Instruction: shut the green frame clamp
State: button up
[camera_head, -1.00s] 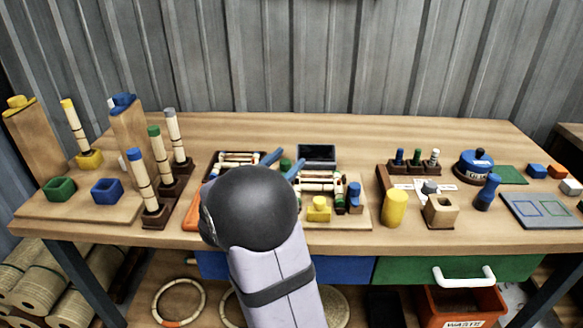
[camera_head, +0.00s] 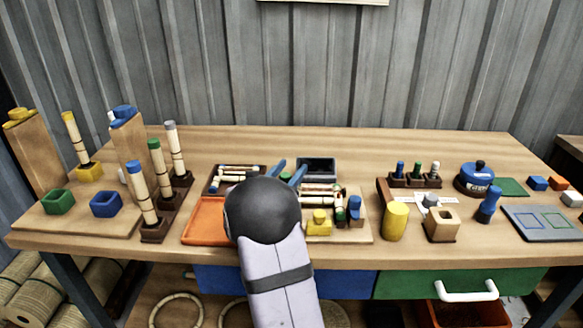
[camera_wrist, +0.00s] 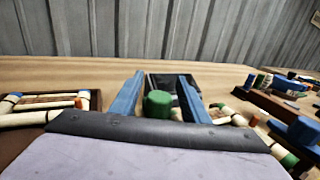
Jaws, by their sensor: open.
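The green frame clamp (camera_wrist: 158,104) shows in the wrist view as a short green knob between the two blue fingers of my gripper (camera_wrist: 160,78). The fingers stand apart, with a gap on each side of the knob, and their tips reach past it in the picture. I cannot tell whether the clamp is open. In the head view my gripper (camera_head: 288,170) is over the middle of the bench, and my dark wrist hides the green clamp. The rattan frame (camera_head: 318,189) lies on a wooden board (camera_head: 366,232), partly hidden by my wrist.
A yellow clamp (camera_head: 319,224) and a blue clamp (camera_head: 355,208) stand at the frame's front and right. A dark open box (camera_head: 317,167) is behind. An orange tray (camera_head: 204,222) is at the left. A yellow cylinder (camera_head: 395,221) and wooden block (camera_head: 442,225) stand at the right.

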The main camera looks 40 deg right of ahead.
jog(key=shift+w+d, duration=0.15)
jog(key=shift+d, duration=0.25)
jog(key=c, duration=1.1)
jog(key=shift+o, duration=0.2)
jog(key=shift+g, duration=0.3)
jog(key=m+g, duration=0.2)
jog(key=g, duration=0.1)
jog(key=s+m+g+h+p, duration=0.1)
jog(key=m+g, duration=0.1)
jog(key=g, duration=0.1)
jog(key=shift+s+d+m+g, duration=0.1)
jog(key=shift+s+m+g, duration=0.1)
jog(key=shift+m+g, duration=0.2)
jog(key=shift+s+a+m+g+y+p, duration=0.1)
jog(key=shift+s+m+g+y+p, duration=0.25)
jog(key=shift+m+g, duration=0.8)
jog(key=shift+s+a+m+g+y+p, duration=0.1)
jog(key=shift+s+m+g+y+p, duration=0.35)
jog(key=shift+g, duration=1.15)
jog(key=shift+s+m+g+y+p, duration=0.15)
jog(key=shift+m+g+p, duration=0.25)
jog(key=shift+m+g, duration=0.85)
jog(key=shift+s+g, duration=0.1)
jog(key=shift+g, duration=0.2)
